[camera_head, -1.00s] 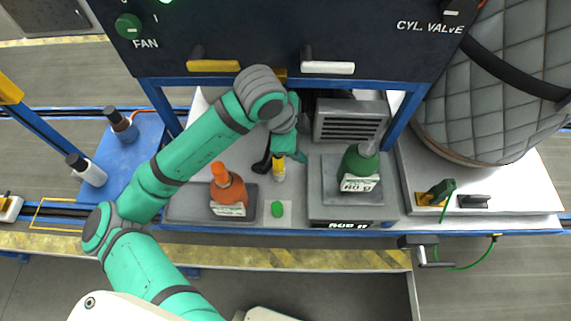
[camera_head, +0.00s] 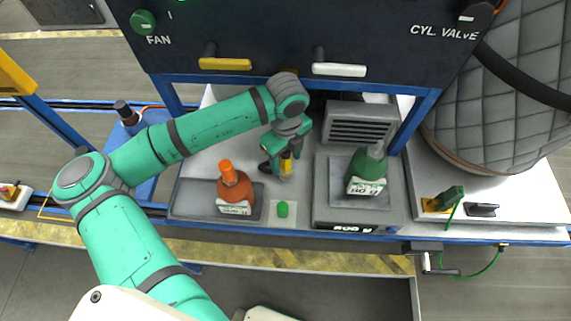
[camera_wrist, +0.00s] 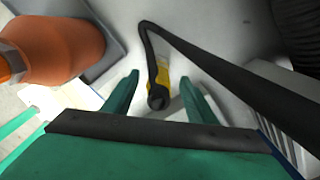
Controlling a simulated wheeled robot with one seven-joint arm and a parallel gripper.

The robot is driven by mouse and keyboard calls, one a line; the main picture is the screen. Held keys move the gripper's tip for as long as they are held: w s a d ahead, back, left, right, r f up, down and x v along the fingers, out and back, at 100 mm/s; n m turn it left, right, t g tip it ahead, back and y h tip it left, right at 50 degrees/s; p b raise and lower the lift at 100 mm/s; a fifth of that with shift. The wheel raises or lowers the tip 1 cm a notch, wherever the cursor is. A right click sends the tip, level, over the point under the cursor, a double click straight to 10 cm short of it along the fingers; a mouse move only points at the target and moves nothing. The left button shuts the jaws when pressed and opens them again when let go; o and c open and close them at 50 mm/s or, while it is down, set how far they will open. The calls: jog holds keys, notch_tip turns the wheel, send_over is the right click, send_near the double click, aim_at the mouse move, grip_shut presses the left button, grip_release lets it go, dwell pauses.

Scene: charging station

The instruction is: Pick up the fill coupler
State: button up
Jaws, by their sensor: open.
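The fill coupler (camera_head: 286,167) is a small yellow and black fitting standing at the bench between the orange bottle and the scale. In the wrist view its black end (camera_wrist: 157,97) and yellow body show with a black hose curving away from it. My gripper (camera_head: 284,152) is over the coupler. In the wrist view my gripper (camera_wrist: 160,82) is open, with one green finger on each side of the coupler and gaps visible between. The coupler's lower part is hidden.
An orange bottle (camera_head: 235,190) stands left of the coupler. A green bottle (camera_head: 367,173) stands on a scale (camera_head: 343,216) to the right. A vented grey box (camera_head: 362,124) is behind. A green button (camera_head: 282,209) lies in front. Valve handles (camera_head: 340,69) hang above.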

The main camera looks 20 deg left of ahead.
aim_at(286, 168)
jog(key=shift+s+a+f, duration=0.1)
jog(key=shift+f, duration=2.55)
jog(key=c, duration=1.2)
jog(key=shift+c, duration=0.2)
jog(key=shift+r, duration=0.1)
